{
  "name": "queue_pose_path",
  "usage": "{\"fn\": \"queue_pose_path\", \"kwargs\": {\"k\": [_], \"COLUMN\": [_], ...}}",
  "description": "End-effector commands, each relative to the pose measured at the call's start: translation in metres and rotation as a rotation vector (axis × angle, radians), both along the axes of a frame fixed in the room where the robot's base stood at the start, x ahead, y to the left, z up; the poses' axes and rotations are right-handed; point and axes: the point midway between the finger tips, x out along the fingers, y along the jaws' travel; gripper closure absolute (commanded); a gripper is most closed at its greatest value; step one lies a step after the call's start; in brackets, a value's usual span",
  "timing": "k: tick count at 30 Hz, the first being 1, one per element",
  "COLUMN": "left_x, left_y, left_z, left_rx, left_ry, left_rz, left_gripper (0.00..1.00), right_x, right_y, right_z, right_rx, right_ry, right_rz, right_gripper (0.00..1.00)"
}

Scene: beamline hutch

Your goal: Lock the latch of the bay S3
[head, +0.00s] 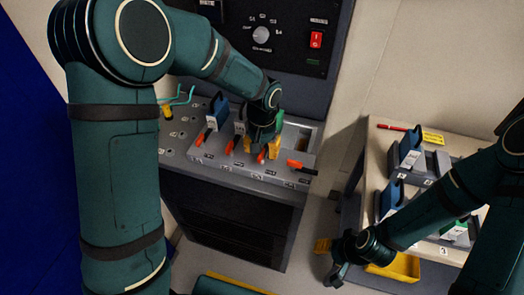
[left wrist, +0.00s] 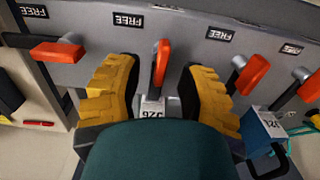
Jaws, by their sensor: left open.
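The S3 latch, third from the left in the head view, has an orange handle (head: 262,156). In the left wrist view this handle (left wrist: 160,62) stands upright in the picture. My left gripper (head: 262,149) is over it; its yellow fingers are open, one on each side of the handle, with gaps showing in the left wrist view (left wrist: 160,88). A module with a white label (left wrist: 152,108) shows just below the handle, mostly hidden by my gripper. My right gripper (head: 338,272) is low beside the right-hand table, its finger opening unclear.
Neighbouring latch handles stand on both sides: two slanted to the left (head: 232,145) and a sideways one (head: 300,167) at the empty right bay. A blue-handled module (head: 217,112) stands behind. A control panel (head: 275,35) rises at the back. The right-hand table holds modules and a yellow tray (head: 400,268).

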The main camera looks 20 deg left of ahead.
Motion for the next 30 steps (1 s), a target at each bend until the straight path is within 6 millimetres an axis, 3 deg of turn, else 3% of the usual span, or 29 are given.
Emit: {"fn": "queue_pose_path", "kwargs": {"k": [15,21,30], "left_x": [0.000,0.000,0.000], "left_y": [0.000,0.000,0.000], "left_z": [0.095,0.109,0.110], "left_rx": [-0.001,-0.001,0.000], "left_ry": [-0.002,0.001,0.002], "left_rz": [0.000,0.000,0.000], "left_gripper": [0.61,0.61,0.61], "right_x": [0.000,0.000,0.000], "right_y": [0.000,0.000,0.000], "right_z": [0.000,0.000,0.000], "right_rx": [0.000,0.000,0.000], "right_ry": [0.000,0.000,0.000], "right_rz": [0.000,0.000,0.000], "right_gripper": [0.53,0.53,0.53]}}
